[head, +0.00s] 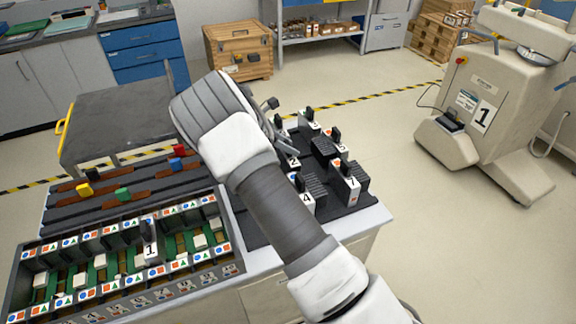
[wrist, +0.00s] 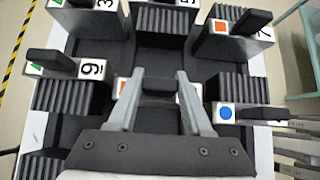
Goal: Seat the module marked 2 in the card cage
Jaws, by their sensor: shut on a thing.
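The module marked 2 (head: 293,162) stands on the black tray (head: 258,232) among other modules, largely hidden by my arm in the head view. My gripper (head: 285,143) is low over it. In the wrist view my gripper (wrist: 158,88) is shut on a black handle (wrist: 158,85). The held module's top shows an orange square (wrist: 122,88); its number is mostly hidden behind a finger. The card cage (head: 240,266) is at the lower left of the head view. A module marked 1 (head: 149,240) stands upright in it. Other slots show green boards and white blocks.
Modules marked 4 (head: 306,198), 7 (head: 352,183) and 3 (head: 315,126) stand close around. Coloured knobs, such as a yellow one (head: 84,190), sit on brown strips behind the cage.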

